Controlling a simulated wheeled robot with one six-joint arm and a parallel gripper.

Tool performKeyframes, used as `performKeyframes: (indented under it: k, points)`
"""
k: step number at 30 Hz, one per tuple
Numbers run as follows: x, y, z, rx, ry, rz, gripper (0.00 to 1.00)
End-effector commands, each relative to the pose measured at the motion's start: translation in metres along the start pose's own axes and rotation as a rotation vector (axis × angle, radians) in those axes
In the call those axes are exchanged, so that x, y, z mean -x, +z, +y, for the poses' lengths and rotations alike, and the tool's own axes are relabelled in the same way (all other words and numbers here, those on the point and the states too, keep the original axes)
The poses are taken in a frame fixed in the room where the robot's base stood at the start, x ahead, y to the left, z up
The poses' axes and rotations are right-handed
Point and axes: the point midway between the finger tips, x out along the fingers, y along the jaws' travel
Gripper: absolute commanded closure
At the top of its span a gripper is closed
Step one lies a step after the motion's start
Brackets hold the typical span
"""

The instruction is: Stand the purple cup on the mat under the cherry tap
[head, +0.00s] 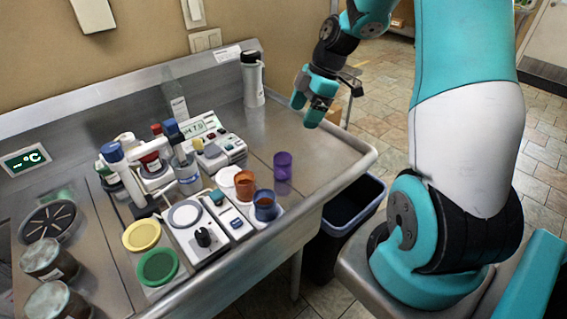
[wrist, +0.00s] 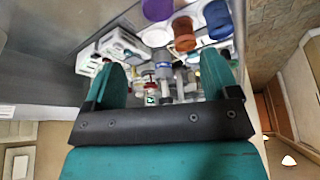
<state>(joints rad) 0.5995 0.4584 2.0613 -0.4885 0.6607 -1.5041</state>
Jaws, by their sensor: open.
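The purple cup (head: 283,166) stands upright on the steel counter, right of the other cups. It also shows at the top edge of the wrist view (wrist: 157,9), partly cut off. My gripper (head: 306,108) is open and empty, in the air above and a little right of the purple cup, apart from it. In the wrist view its two fingers (wrist: 163,82) are spread with nothing held between them. A cluster of taps stands at the middle left; one with red parts (head: 150,160) may be the cherry tap. The mat under it is hidden or too small to tell.
A brown cup (head: 245,184) and a blue cup (head: 265,205) stand left of the purple cup. A white device with a dial (head: 203,237), yellow (head: 141,235) and green (head: 157,267) discs and a white flask (head: 253,80) crowd the counter. Its right end is clear.

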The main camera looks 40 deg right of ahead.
Motion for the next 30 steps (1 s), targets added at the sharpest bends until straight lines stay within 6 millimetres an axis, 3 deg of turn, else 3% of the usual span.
performKeyframes:
  k: [15,30]
  points:
    - [-0.101,0.004,0.001,0.012,-0.003,0.002,0.19]
    - [-0.149,0.004,0.001,0.011,-0.004,0.001,0.19]
